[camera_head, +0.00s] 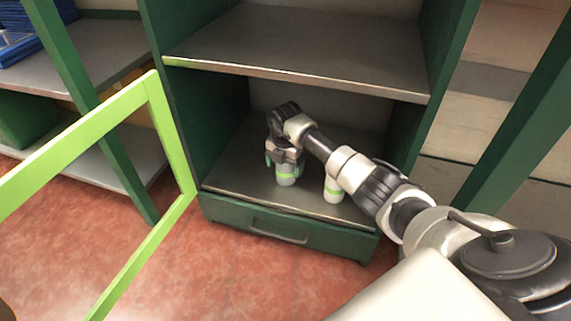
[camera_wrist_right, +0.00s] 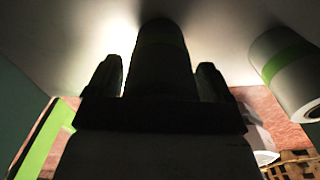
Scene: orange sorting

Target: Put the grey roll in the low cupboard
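The grey roll (camera_head: 287,174) with a green band stands upright on the floor of the low cupboard (camera_head: 238,170), left of the middle. My right gripper (camera_head: 284,158) is around its upper part, one finger on each side. In the right wrist view the roll (camera_wrist_right: 160,62) is dark and lies between the fingers (camera_wrist_right: 158,80), with narrow gaps beside it, so the gripper looks open. My left gripper is in neither view.
A white roll with a green band (camera_head: 333,190) stands to the right in the same compartment; it also shows in the right wrist view (camera_wrist_right: 286,72). A shelf (camera_head: 300,42) is above my arm. A drawer (camera_head: 285,226) is below. A light-green door frame (camera_head: 170,135) stands open at left.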

